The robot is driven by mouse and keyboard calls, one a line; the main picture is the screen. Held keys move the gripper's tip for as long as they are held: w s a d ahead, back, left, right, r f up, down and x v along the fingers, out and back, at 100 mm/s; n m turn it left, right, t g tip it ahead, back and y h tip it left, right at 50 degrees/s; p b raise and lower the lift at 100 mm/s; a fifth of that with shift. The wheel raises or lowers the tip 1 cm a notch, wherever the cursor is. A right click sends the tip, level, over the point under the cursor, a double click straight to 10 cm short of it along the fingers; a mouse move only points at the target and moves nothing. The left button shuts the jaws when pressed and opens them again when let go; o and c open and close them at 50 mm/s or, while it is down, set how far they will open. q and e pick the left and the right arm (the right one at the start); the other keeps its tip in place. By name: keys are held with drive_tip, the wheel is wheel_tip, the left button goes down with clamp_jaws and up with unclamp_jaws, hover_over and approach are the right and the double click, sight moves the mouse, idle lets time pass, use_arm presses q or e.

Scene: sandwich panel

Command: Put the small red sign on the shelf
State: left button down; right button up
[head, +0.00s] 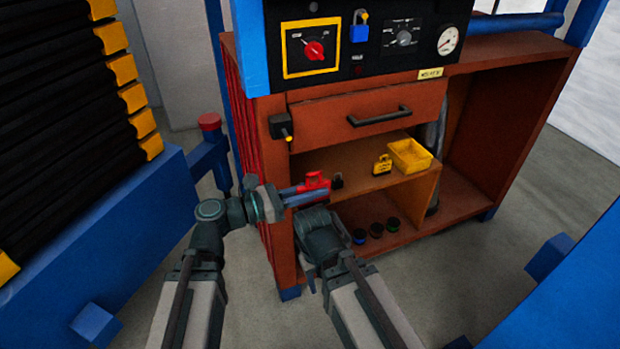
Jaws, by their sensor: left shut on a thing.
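The small red sign (315,182) is in the fingers of my left gripper (308,196), which is shut on it. The gripper reaches in from the left, and the sign is at the left front of the orange cabinet's open shelf (375,201). I cannot tell whether the sign touches the shelf board. My right arm comes up from the bottom, right of the left arm, in front of the cabinet's lower left.
On the shelf are a yellow padlock-like item (382,166), a yellow bin (410,155) and a small black item (337,181) beside the sign. Several small dark cups (377,230) stand below. A drawer with a black handle (380,116) is above. The right compartment looks mostly empty.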

use_arm(q)
drive_tip(key=shift+w+r+p, duration=0.1)
drive_tip(key=shift+r+p, duration=0.4)
wheel_tip(320, 180, up, 13)
drive_tip(key=p, duration=1.3)
drive_tip(key=shift+r, duration=0.2)
drive_tip(key=shift+f, duration=0.1)
